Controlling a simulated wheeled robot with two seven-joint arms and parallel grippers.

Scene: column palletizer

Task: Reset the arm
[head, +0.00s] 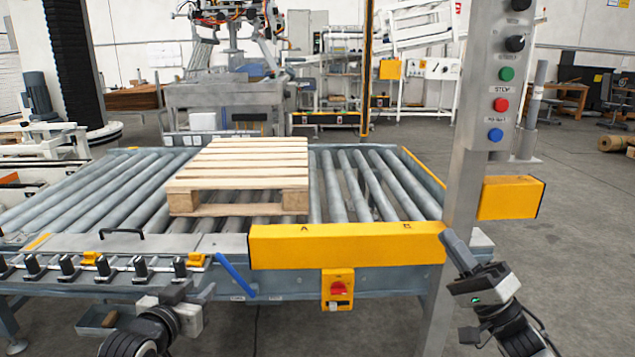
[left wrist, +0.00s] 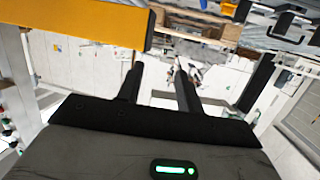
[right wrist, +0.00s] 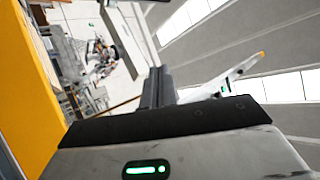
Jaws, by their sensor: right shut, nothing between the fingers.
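My left gripper (head: 192,291) is low at the front left of the roller conveyor, in front of its frame. In the left wrist view its two fingers (left wrist: 158,85) stand apart with nothing between them. My right gripper (head: 453,247) is at the right, beside the grey control post (head: 462,170), with its fingers pointing up and left. In the right wrist view its fingers (right wrist: 157,86) are together and empty. The post carries black knobs and green, red and blue buttons (head: 501,105). I cannot tell whether the right gripper touches the post.
A wooden pallet (head: 240,160) lies on the roller conveyor (head: 350,185). A yellow guard (head: 345,246) runs along the conveyor's front, with a red emergency-stop (head: 338,289) below it. Another yellow box (head: 510,197) juts from the post. Open floor (head: 585,230) lies to the right.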

